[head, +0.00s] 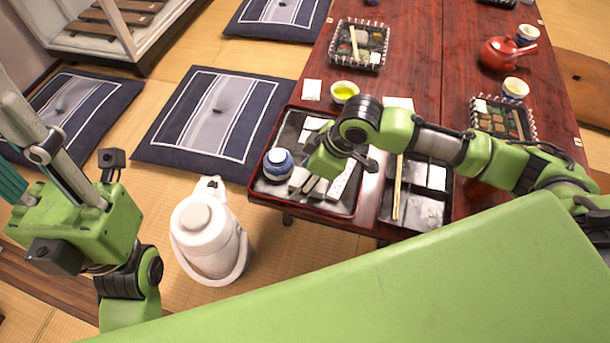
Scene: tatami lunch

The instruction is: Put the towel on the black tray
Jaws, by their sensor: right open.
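A black tray (352,205) with a dark red rim lies at the table's near left corner. A white strip (343,181), which looks like the towel, lies in its right part, beside my right gripper. Other pale pieces lie under and beside the gripper, so I cannot be sure which is the towel.
A blue and white jar (278,163) stands on the tray's left side. A second dark tray (428,207) with chopsticks (397,190) lies to the right. A green tea cup (344,92) stands behind. A white jug (208,235) stands on the floor.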

